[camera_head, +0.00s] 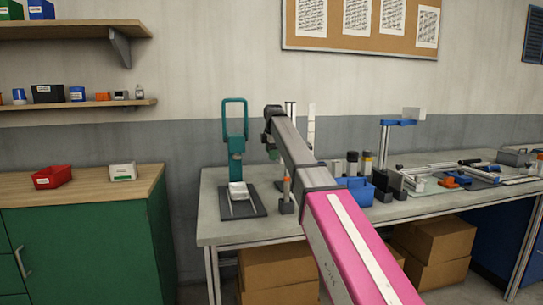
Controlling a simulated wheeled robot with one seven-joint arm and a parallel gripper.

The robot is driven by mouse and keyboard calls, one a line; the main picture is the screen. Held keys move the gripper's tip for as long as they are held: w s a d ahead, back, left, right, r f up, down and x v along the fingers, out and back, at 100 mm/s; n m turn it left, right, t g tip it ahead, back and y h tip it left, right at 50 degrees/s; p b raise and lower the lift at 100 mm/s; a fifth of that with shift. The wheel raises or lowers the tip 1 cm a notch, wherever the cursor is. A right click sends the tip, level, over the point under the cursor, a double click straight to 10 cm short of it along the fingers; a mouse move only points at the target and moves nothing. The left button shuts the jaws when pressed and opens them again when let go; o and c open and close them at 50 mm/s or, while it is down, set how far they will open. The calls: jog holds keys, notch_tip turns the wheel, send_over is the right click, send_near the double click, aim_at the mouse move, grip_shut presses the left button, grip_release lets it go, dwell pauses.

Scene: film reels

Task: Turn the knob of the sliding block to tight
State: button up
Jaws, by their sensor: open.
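I cannot make out with certainty which part is the sliding block, and no knob marking is readable. On the right of the bench, a rail assembly (440,170) with silver bars carries small dark parts and an orange piece (450,182). Beside it, an upright silver post (384,148) carries a blue arm (398,122) with a pale block at its end. My arm reaches from the lower right up to the middle of the view, over the bench's left part. My gripper fingers are not visible; the far end of my arm is hidden behind its own links.
The grey bench (225,230) holds a teal stand (236,135) on a dark base at left. A blue bin (355,190) and dark cylinders stand mid-bench. A green cabinet (90,250) with a red tray (52,176) is left. Cardboard boxes (275,270) sit underneath.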

jog(key=shift+w+f, duration=0.1)
jog(key=shift+f, duration=0.45)
jog(key=c, duration=0.9)
jog(key=shift+s+f+t+y, duration=0.1)
jog(key=shift+s+t+y, duration=0.2)
jog(key=shift+t, duration=0.5)
jog(key=shift+w+t, duration=0.15)
jog(key=shift+t, duration=0.45)
jog(key=o, duration=0.9)
